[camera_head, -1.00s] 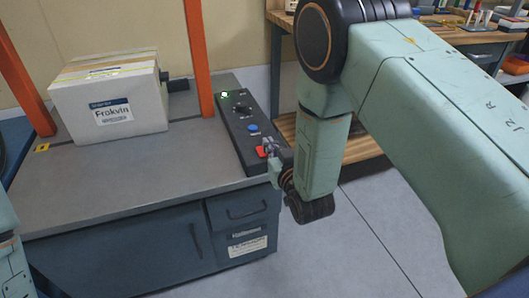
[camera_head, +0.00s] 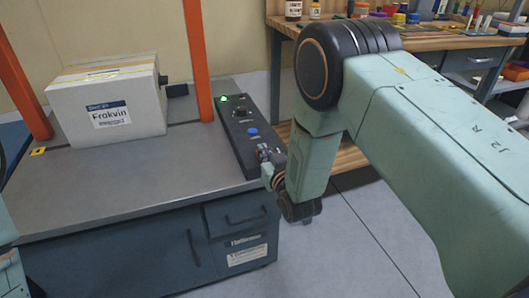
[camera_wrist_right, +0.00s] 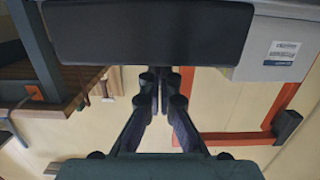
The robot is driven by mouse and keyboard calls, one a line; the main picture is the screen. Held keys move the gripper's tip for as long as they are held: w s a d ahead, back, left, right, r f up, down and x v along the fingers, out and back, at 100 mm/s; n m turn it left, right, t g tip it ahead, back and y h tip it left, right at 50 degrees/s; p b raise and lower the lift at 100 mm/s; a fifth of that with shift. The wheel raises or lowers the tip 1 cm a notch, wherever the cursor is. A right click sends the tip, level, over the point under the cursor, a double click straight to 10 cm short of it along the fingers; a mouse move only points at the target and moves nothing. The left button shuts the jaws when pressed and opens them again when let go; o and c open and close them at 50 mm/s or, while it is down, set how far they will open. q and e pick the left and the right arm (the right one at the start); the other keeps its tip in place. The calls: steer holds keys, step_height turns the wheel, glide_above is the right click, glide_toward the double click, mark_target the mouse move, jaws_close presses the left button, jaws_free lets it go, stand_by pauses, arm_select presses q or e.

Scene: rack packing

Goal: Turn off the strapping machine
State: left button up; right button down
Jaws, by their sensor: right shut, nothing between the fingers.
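The strapping machine's control panel (camera_head: 231,140) is a dark strip on the right edge of the grey machine table (camera_head: 110,190). A green light (camera_head: 224,99) glows at its far end. A black knob (camera_head: 240,112) and a blue button (camera_head: 252,130) come nearer. My right gripper (camera_head: 263,153) is shut and empty at the panel's near end. It covers the place where a red switch showed, and I cannot tell whether it touches it. In the right wrist view its fingers (camera_wrist_right: 160,82) are together below a dark panel face (camera_wrist_right: 150,34). My left gripper is out of view.
A white labelled box (camera_head: 108,103) sits on the table, left of the panel. An orange frame (camera_head: 196,60) rises between the box and the panel. A wooden workbench (camera_head: 430,38) with several bottles stands behind my right arm. Floor is clear right of the machine.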

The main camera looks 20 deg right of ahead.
steer(key=shift+w+f, duration=0.1)
steer(key=shift+f, duration=0.05)
steer(key=shift+w+r+p, duration=0.1)
steer(key=shift+r+p, duration=0.2)
steer(key=shift+p, duration=0.1)
step_height(320, 180, up, 4)
steer(key=shift+w+f+p, duration=0.15)
steer(key=shift+f+p, duration=0.05)
steer(key=shift+p, duration=1)
steer(key=s+r+p, duration=0.3)
steer(key=s, duration=0.6)
steer(key=shift+s+d+r, duration=0.15)
steer(key=shift+s+d, duration=0.05)
